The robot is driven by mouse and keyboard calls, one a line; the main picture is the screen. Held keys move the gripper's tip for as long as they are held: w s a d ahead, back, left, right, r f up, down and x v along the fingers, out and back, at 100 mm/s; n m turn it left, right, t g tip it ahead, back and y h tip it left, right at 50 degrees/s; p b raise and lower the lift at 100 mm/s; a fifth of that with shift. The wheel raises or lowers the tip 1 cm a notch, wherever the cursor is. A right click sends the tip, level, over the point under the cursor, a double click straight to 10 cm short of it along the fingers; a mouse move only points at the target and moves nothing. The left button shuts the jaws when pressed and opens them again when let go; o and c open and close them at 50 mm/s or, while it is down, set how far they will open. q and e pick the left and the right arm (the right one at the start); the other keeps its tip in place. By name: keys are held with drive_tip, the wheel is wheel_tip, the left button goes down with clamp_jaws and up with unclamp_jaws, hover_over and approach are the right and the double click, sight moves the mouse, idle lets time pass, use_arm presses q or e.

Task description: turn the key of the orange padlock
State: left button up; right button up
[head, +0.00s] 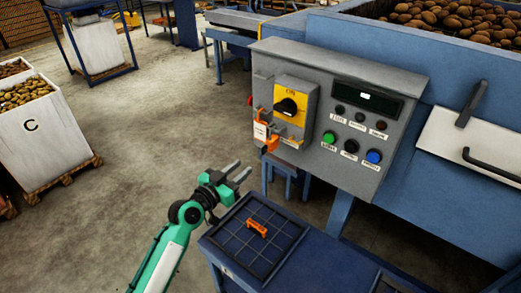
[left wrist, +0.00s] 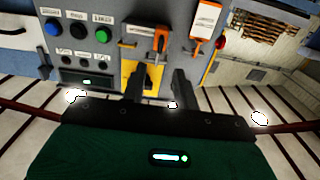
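The orange padlock (head: 271,143) hangs at the lower left of the grey control panel, below the yellow switch plate (head: 303,89) with its black knob. A white tag with orange edging (head: 261,130) hangs beside it. In the left wrist view, which looks upside down, the padlock (left wrist: 161,40) is beyond the fingers and the tag (left wrist: 206,19) is to its right. I cannot make out the key. My left gripper (head: 240,172) is open and empty, below and left of the padlock and apart from it. My right gripper is in neither view.
A small orange piece (head: 257,228) lies on a dark gridded tray (head: 277,248) on the blue bench. The panel (head: 352,167) carries green, black and blue buttons and a display. A white potato crate (head: 35,135) stands at left. The floor between is clear.

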sight(262, 151)
use_arm(q)
drive_tip(key=p+x, duration=0.2)
drive_tip(key=x, duration=0.8)
drive_tip(key=shift+w, duration=0.1)
clamp_jaws()
